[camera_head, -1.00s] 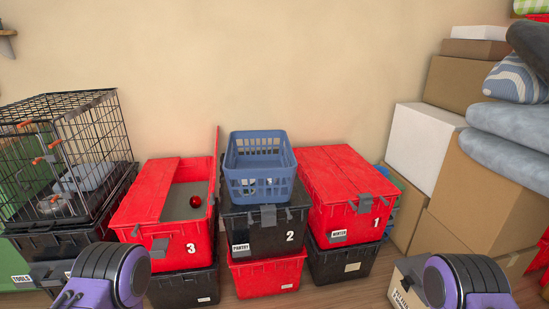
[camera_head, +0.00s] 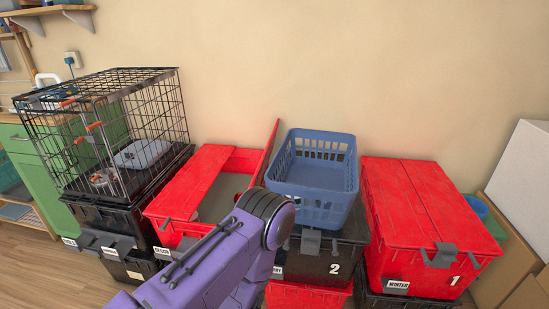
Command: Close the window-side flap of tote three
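Tote three is the red tote (camera_head: 172,228) left of centre. Its left flap (camera_head: 194,182) lies flat over the left half. Its right flap (camera_head: 267,152) stands up on edge, close beside the blue basket (camera_head: 345,196). A strip of the grey interior (camera_head: 225,190) shows between the flaps. One of my purple arms crosses in front of the tote and hides its front, its number and part of the opening. Neither gripper shows in this view. No window shows, so I cannot tell which flap is on the window side.
The blue basket sits on black tote 2 (camera_head: 348,255), right of tote three. Red tote 1 (camera_head: 432,268) is closed at the right. A black wire crate (camera_head: 160,115) stands on dark totes at the left. Open floor (camera_head: 40,270) shows at lower left.

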